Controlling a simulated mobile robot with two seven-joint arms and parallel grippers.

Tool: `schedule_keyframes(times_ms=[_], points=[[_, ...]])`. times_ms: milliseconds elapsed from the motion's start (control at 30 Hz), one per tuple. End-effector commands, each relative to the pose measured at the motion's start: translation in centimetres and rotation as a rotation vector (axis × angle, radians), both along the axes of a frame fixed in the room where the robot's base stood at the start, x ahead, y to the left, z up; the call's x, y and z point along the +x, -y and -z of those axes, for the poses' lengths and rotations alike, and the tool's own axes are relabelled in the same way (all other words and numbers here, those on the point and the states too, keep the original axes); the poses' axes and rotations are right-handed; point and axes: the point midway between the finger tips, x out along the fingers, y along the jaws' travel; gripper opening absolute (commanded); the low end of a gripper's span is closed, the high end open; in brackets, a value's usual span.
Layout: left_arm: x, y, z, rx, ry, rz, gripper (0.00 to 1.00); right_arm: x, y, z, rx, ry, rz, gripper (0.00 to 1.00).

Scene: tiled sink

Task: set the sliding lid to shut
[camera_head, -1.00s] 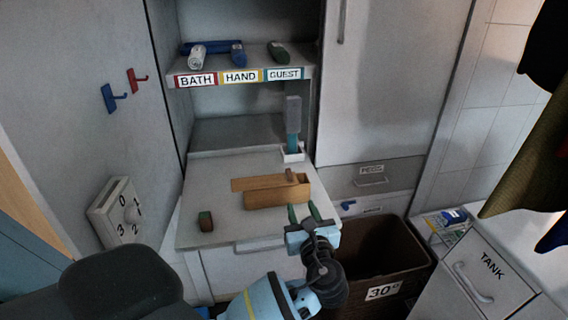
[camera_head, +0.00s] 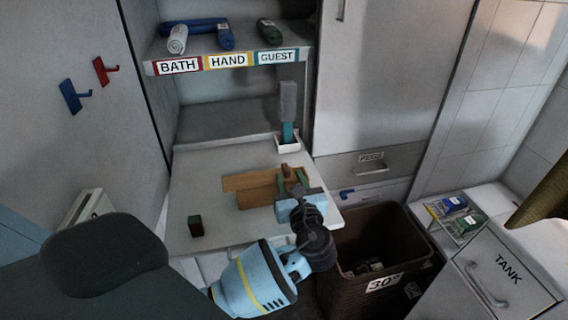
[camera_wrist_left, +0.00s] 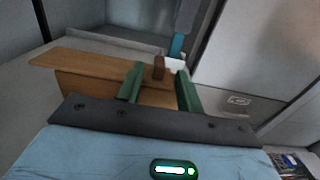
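A wooden box (camera_head: 256,199) sits on the counter; it also shows in the wrist view (camera_wrist_left: 84,89). Its flat sliding lid (camera_head: 236,182) sticks out past the box's left end and also shows in the wrist view (camera_wrist_left: 70,61). A small brown knob (camera_wrist_left: 158,68) stands up near the lid's right end. My left gripper (camera_head: 292,180) is at the right part of the box. In the wrist view its green fingers (camera_wrist_left: 160,86) are apart, one on each side of the knob, with gaps visible. The gripper hides the box's right end. My right gripper is not in view.
A small dark green and brown block (camera_head: 196,226) stands on the counter (camera_head: 205,170) left of the box. A brown basket (camera_head: 372,232) is at the front right. The towel shelf (camera_head: 230,62) is above.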

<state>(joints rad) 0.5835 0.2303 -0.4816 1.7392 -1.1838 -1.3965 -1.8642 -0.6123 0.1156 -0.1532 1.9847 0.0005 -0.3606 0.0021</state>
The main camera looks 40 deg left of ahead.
Motion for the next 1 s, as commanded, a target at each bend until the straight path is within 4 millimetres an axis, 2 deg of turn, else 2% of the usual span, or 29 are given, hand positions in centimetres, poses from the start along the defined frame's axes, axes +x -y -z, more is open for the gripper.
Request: schedule_keyframes(times_ms=[200,400,800,867,1000], points=[[2.2,-2.6,0.0,0.001,0.0,-0.002,0.36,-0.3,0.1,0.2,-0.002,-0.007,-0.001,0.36],[3.7,-4.4,0.0,0.001,-0.001,-0.002,0.36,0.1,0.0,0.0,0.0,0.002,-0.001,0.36],[4.3,-5.0,0.0,-0.002,-0.001,0.0,0.36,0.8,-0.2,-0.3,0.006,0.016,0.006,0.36],[4.2,-5.0,0.0,-0.002,-0.001,0.0,0.31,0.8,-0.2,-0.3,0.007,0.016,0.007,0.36],[4.2,-5.0,0.0,-0.001,0.0,0.0,0.13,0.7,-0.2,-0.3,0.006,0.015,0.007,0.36]])
